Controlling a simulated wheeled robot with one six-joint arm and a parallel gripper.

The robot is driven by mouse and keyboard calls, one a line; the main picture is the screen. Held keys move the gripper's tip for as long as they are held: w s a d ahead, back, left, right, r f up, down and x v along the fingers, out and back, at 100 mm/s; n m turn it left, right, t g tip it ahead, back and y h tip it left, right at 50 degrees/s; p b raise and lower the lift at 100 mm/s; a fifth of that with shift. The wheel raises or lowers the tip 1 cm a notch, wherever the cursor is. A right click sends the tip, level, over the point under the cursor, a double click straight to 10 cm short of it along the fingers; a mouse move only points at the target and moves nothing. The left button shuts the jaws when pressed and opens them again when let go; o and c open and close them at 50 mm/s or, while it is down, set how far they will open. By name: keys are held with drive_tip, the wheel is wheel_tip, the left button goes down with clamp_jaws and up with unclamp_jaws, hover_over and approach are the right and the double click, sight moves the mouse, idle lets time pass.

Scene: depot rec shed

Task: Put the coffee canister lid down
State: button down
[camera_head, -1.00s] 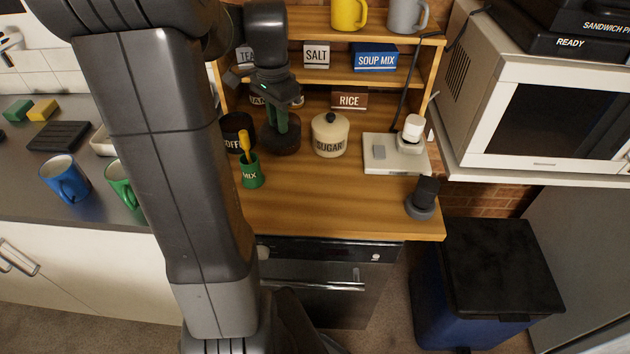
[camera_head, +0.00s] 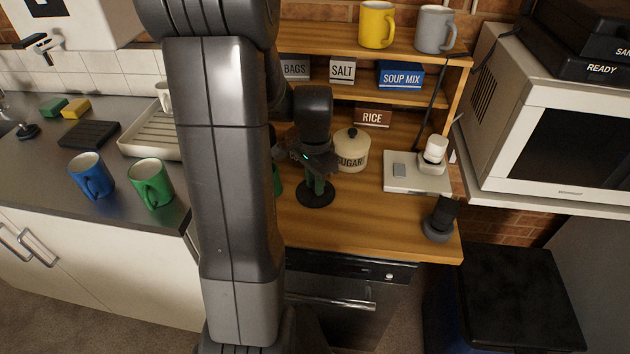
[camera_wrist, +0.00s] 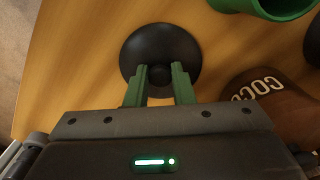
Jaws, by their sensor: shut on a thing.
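The coffee canister lid (camera_head: 315,199) is a dark round disc with a small knob on top. My gripper (camera_head: 318,184) is shut on that knob, fingers pointing down. In the wrist view the lid (camera_wrist: 160,45) lies flat between the green fingertips (camera_wrist: 159,78) over the wooden top. It is level, at or just above the surface; I cannot tell whether it touches. The coffee canister is hidden behind my arm in the head view.
The cream sugar canister (camera_head: 352,152) stands just behind the lid. Wood in front is clear.

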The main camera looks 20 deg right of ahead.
drive_tip(key=shift+f, duration=0.2)
drive_tip(key=c, duration=1.2)
unclamp_jaws()
drive_tip(key=shift+r, duration=0.1)
drive_tip(key=shift+c, duration=0.2)
wheel_tip(320, 180, up, 12)
drive_tip(key=shift+r, duration=0.15)
drive_tip(key=shift+f, duration=4.35)
